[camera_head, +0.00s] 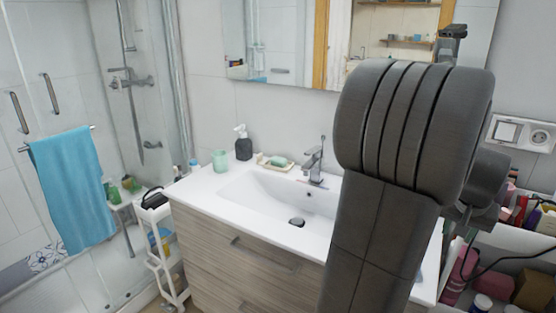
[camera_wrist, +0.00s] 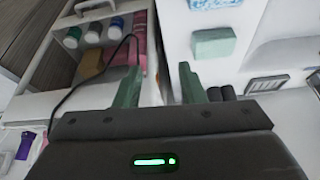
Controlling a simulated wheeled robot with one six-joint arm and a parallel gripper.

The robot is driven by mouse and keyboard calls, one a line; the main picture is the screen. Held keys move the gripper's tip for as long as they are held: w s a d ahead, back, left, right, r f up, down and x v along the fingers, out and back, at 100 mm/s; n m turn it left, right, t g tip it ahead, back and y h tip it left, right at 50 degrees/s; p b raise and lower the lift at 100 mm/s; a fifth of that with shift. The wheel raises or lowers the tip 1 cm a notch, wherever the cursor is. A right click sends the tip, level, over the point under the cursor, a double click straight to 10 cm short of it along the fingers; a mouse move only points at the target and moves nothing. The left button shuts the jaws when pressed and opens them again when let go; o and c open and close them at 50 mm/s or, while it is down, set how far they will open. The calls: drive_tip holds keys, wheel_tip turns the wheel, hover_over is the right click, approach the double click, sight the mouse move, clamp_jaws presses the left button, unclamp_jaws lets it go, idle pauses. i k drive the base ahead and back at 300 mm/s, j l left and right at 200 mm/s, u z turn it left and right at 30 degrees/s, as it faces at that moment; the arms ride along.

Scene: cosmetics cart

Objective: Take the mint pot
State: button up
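A mint-green cup (camera_head: 219,161), which may be the mint pot, stands upright on the left end of the white washbasin counter in the head view. No thing in the wrist view is clearly a mint pot; several small containers (camera_wrist: 93,33) with coloured caps stand in a white-edged tray at the upper left. My gripper (camera_wrist: 160,78) has its two green fingers apart, with nothing held between them. It points toward the gap between that tray and a white surface. In the head view my arm hides most of the gripper, which is far from the cup.
A dark soap dispenser (camera_head: 243,143) and a green soap (camera_head: 278,161) stand near the cup. The faucet (camera_head: 314,161) rises behind the basin. A crowded cart (camera_head: 497,239) is at the right. A mint box (camera_wrist: 213,43) lies on the white surface in the wrist view.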

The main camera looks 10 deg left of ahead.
sight(220, 158)
drive_tip(key=i+j+u, duration=0.35)
drive_tip(key=j, duration=0.4)
drive_tip(key=i+j+u, duration=0.3)
drive_tip(key=i+j, duration=0.35)
drive_tip(key=i+j+u, duration=0.35)
drive_tip(key=i+j, duration=0.15)
drive_tip(key=i, duration=0.1)
